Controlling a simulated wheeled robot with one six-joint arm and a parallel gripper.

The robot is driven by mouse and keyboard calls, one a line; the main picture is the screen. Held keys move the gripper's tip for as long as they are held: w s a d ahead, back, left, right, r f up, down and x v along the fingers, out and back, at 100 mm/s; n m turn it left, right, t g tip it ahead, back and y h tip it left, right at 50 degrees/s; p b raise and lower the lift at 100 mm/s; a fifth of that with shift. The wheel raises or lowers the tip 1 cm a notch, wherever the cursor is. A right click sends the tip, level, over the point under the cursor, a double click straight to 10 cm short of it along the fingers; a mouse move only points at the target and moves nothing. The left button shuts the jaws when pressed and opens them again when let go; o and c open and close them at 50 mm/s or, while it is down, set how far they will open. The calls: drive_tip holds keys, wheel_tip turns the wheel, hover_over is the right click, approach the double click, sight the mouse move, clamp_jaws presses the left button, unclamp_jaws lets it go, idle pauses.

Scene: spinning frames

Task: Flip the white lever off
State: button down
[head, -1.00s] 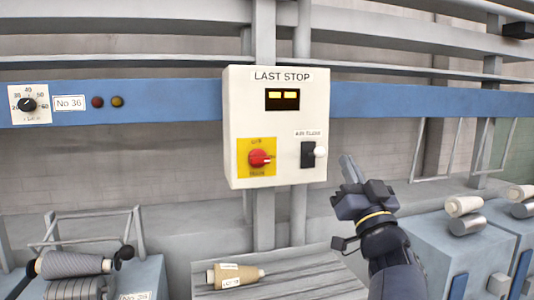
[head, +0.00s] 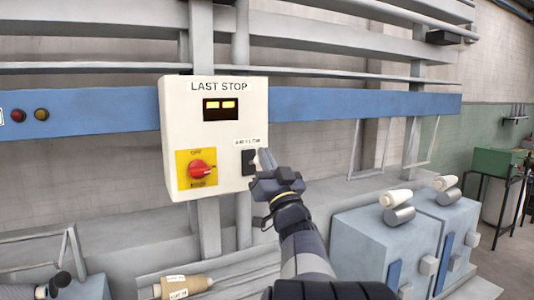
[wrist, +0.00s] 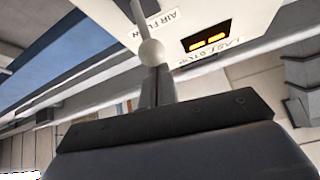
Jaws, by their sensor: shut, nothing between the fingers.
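The white lever (wrist: 151,52) shows in the wrist view as a pale ball on a short stalk, right at the tips of my gripper (wrist: 157,82). Contact between them cannot be told for sure. The lever belongs to the black switch plate (head: 248,162) under the "AIR FLOW" label, on the cream "LAST STOP" box (head: 180,120). In the head view my gripper (head: 264,162) covers most or all of the lever. Its fingers are closed together with nothing between them.
A red rotary knob (head: 200,169) on a yellow plate sits left of the switch. A lit display (head: 220,108) is above. A yarn cone (head: 185,286) lies on the slatted shelf below. Blue-grey cabinets (head: 375,245) with bobbins stand to the right.

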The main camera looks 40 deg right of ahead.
drive_tip(key=shift+f+b, duration=0.15)
drive_tip(key=shift+b, duration=0.15)
drive_tip(key=shift+f+h+b, duration=0.15)
drive_tip(key=shift+h+b, duration=0.15)
drive_tip(key=shift+b, duration=0.5)
